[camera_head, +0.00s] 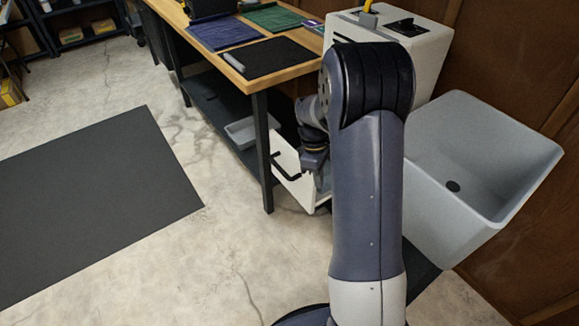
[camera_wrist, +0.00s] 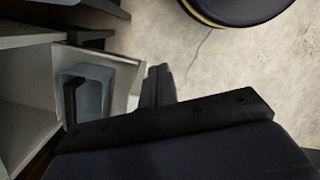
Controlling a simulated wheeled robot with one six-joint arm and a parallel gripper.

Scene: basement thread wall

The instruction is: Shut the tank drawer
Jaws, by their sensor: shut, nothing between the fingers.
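The tank drawer (camera_head: 291,185) is pulled out of the white machine (camera_head: 425,62) beside the workbench. A dark bar handle (camera_head: 285,170) shows at its front. In the wrist view the open drawer's pale wall (camera_wrist: 124,72) surrounds a blue-grey tank (camera_wrist: 100,88) with a dark handle (camera_wrist: 72,100). My gripper (camera_head: 318,180) is shut and empty, pointing down by the drawer. In the wrist view its fingertips (camera_wrist: 158,70) are close to the drawer's edge; I cannot tell whether they touch it. My arm hides part of the machine and drawer.
The workbench (camera_head: 236,76) holds mats, and its dark leg (camera_head: 263,150) stands close to the drawer's left. A grey bin (camera_head: 240,132) is on its lower shelf. A grey sink (camera_head: 480,165) is at right. Open floor and a dark mat (camera_head: 90,200) lie left.

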